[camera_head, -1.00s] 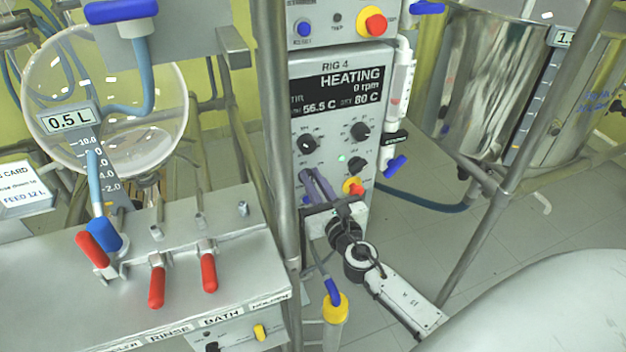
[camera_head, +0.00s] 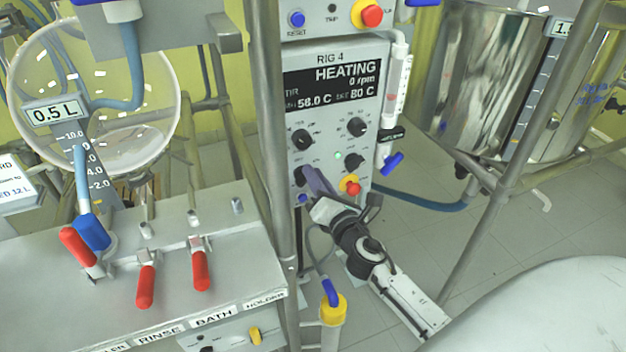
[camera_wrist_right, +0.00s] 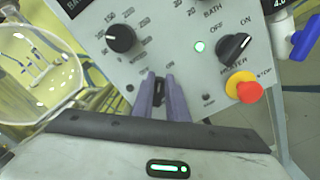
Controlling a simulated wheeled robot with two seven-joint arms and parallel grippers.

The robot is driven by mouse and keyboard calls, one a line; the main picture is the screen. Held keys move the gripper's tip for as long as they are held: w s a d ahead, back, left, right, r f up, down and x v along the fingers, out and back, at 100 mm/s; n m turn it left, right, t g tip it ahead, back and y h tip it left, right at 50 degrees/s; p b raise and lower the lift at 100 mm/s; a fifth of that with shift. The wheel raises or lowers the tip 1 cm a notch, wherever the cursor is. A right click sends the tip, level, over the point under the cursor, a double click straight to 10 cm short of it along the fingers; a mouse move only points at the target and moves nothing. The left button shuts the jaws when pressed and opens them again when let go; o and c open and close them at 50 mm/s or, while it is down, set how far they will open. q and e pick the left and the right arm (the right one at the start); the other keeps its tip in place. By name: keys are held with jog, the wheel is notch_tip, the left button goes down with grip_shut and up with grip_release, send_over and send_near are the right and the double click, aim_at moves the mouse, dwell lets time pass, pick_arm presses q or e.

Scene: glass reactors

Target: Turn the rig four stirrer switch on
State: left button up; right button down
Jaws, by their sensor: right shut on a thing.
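The rig 4 panel (camera_head: 330,110) is a grey control box whose screen (camera_head: 335,86) reads HEATING, 0 rpm, 58.0 C and 80 C. My right gripper (camera_head: 310,178) has its purple fingers at the lower left of the panel, beside a black knob (camera_head: 299,176). In the right wrist view, the fingers (camera_wrist_right: 159,85) are closed around this small black knob (camera_wrist_right: 158,93), the stirrer switch by its place. My left gripper is not in view.
A heater knob (camera_wrist_right: 235,47), a green lamp (camera_wrist_right: 200,46) and a red stop button on a yellow base (camera_wrist_right: 247,88) lie right of the fingers. A round black dial (camera_wrist_right: 121,38) is above. A metal post (camera_head: 268,130) stands left of the panel.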

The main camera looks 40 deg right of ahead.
jog(key=m, duration=0.2)
jog(key=m+b, duration=0.1)
jog(key=shift+d+f+m, duration=0.25)
jog(key=shift+f+m, duration=0.15)
dwell(0.4)
jog(key=c, duration=1.7)
grip_release()
jog(key=shift+s, duration=0.1)
jog(key=shift+c, duration=0.2)
jog(key=v, duration=1)
jog(key=shift+b, duration=0.4)
